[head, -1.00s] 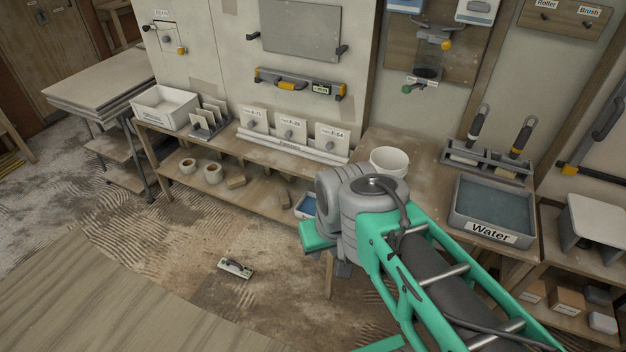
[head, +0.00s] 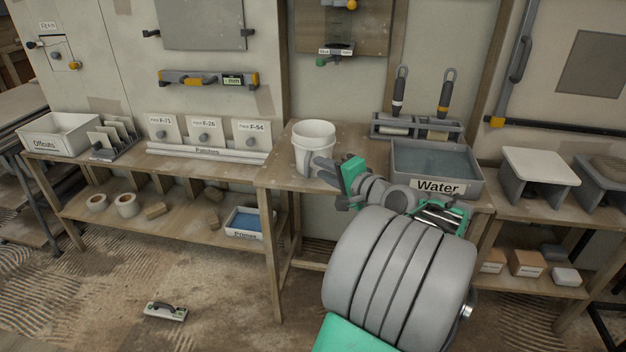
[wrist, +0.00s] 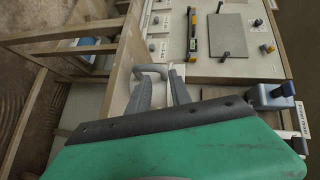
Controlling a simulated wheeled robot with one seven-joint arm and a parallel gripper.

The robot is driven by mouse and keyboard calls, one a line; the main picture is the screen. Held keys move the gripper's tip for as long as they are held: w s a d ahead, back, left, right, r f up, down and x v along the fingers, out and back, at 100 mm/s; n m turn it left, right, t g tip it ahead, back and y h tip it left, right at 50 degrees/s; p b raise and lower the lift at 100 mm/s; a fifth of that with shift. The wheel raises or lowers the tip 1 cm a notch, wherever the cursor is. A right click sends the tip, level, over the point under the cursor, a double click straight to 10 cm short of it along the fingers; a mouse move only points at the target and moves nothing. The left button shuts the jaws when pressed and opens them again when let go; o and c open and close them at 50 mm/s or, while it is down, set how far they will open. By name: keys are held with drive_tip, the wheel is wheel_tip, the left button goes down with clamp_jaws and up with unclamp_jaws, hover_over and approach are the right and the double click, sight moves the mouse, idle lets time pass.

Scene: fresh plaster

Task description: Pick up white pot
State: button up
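The white pot (head: 313,150) stands upright near the left end of the wooden workbench in the head view. My gripper (head: 326,168) is at its lower right side, with the fingers reaching in front of it; I cannot tell whether they touch it. In the wrist view the two grey fingers of my gripper (wrist: 161,88) are apart, so it is open. A pale curved piece shows near the fingertips there; I cannot tell whether it belongs to the pot.
The water tray (head: 437,170) sits right of my gripper, with a tool rack (head: 417,127) behind it. A float (head: 165,311) lies on the floor.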

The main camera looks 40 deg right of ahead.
sight(311, 156)
drive_tip(key=shift+m+t, duration=0.3)
drive_tip(key=shift+m, duration=0.1)
drive_tip(key=w, duration=0.2)
drive_tip(key=w+d, duration=0.1)
drive_tip(key=w, duration=0.1)
drive_tip(key=w+d+b, duration=0.1)
drive_tip(key=w, duration=0.1)
drive_tip(key=shift+w+d+f, duration=0.25)
drive_tip(key=shift+w+f, duration=0.05)
drive_tip(key=shift+c, duration=0.4)
clamp_jaws()
